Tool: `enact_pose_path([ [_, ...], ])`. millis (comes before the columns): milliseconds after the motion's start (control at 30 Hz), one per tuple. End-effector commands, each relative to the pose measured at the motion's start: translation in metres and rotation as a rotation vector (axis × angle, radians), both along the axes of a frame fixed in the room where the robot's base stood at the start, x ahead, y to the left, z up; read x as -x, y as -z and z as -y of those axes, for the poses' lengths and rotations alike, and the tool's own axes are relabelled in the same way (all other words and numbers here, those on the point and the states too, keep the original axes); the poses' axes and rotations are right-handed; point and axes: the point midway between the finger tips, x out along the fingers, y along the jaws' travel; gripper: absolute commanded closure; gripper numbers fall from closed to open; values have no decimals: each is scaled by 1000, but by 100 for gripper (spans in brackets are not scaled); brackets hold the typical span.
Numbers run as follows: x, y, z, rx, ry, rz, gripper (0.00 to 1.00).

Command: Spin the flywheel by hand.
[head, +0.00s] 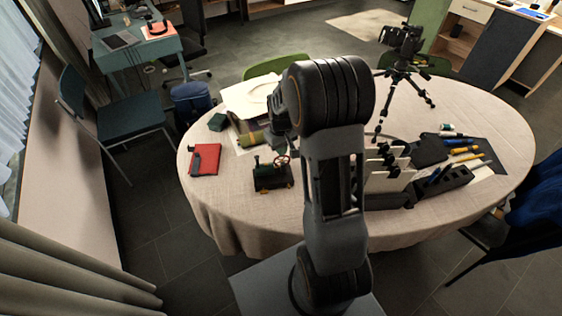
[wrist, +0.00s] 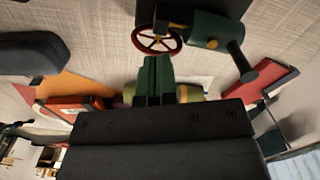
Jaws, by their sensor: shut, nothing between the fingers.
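A small model steam engine stands on the round table, with a dark green boiler (wrist: 208,32) and a dark base (head: 268,183). Its red spoked flywheel (head: 282,160) is on the engine's right side in the head view. In the wrist view the flywheel (wrist: 157,41) is at the top centre, rim and spokes visible. My gripper (wrist: 157,62) is shut and empty, its fingertips just below the flywheel's rim in the wrist view. I cannot tell whether they touch it. In the head view my arm hides most of the gripper.
A red book (head: 206,160) with a dark object on it lies left of the engine. A green-yellow cylinder (head: 250,139) and papers lie behind it. A file holder (head: 388,172) and pen tray (head: 443,183) stand right. A tripod (head: 401,72) stands at the back. Bare tablecloth (head: 222,198) lies front left.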

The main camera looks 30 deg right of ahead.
Motion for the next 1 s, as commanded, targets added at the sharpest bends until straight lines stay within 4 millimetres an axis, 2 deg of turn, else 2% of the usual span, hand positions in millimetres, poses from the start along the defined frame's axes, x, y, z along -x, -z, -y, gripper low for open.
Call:
enact_pose_path([
  [767,0,11,0,0,0,-1,100],
  [867,2,11,5,0,2,-1,100],
  [1000,8,12,25,0,6,-1,100],
])
